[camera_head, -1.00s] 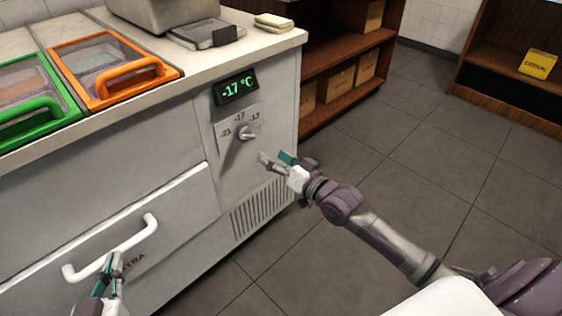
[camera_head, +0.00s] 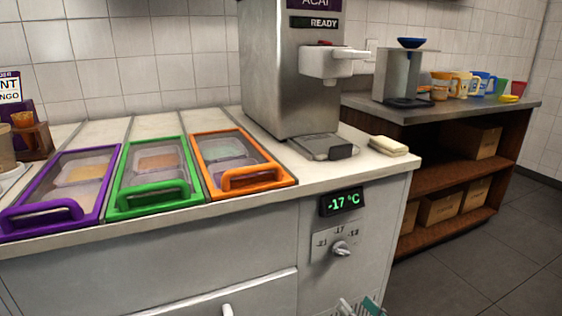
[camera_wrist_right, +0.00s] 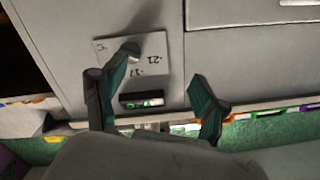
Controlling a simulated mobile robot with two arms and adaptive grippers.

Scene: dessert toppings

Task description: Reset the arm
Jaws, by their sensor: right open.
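My right gripper (camera_head: 360,307) shows only by its fingertips at the bottom edge of the head view, below the dial knob (camera_head: 340,248) on the counter's front. In the right wrist view my right gripper (camera_wrist_right: 164,64) is open, with nothing between its fingers. One finger overlaps the knob in that view, and I cannot tell whether they touch. The display (camera_head: 341,201) above the knob reads -17 °C. My left gripper is out of view.
Purple (camera_head: 98,212), green (camera_head: 122,190) and orange (camera_head: 205,175) lidded bins sit in the white counter. A steel machine (camera_head: 285,80) marked READY stands behind. A side shelf (camera_head: 425,182) holds boxes and cups. Floor at right is clear.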

